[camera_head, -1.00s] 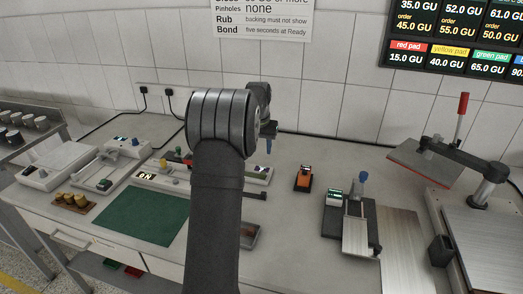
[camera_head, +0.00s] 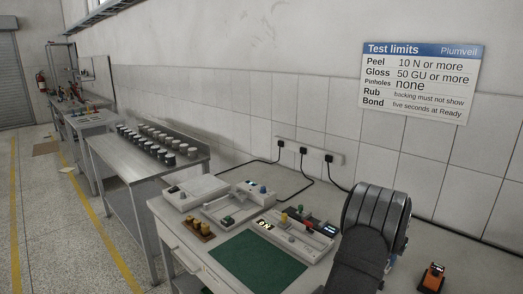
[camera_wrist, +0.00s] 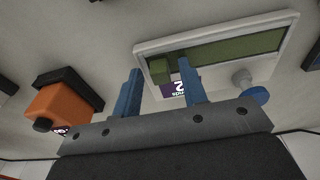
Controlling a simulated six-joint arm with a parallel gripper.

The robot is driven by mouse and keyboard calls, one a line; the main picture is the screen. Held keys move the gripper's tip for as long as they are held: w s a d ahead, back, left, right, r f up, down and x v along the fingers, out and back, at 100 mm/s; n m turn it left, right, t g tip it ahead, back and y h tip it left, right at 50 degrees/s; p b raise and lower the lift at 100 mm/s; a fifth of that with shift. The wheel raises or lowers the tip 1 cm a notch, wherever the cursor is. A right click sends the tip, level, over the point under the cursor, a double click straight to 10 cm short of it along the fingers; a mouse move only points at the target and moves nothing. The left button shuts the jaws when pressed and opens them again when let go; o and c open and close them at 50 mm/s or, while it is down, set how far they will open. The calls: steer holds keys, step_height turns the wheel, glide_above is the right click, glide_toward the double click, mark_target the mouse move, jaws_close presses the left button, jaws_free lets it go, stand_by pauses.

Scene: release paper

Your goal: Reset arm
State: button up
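My gripper (camera_wrist: 158,68) shows in the wrist view with its two blue fingers apart and nothing held between them. Beyond the fingers is a white-framed tray (camera_wrist: 225,40) with a dark green inside. A small green block (camera_wrist: 159,70) and a purple label (camera_wrist: 170,89) show past the gap between the fingers. In the head view only my dark arm joint shows at the lower right; the gripper is out of that picture.
An orange device (camera_wrist: 62,105) lies left of the fingers; one also shows in the head view (camera_head: 432,278). The bench holds a green mat (camera_head: 250,262), a force-test unit (camera_head: 296,233) and a white scale (camera_head: 196,190). A rack of jars (camera_head: 160,143) stands farther left.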

steer(key=shift+r, duration=1.95)
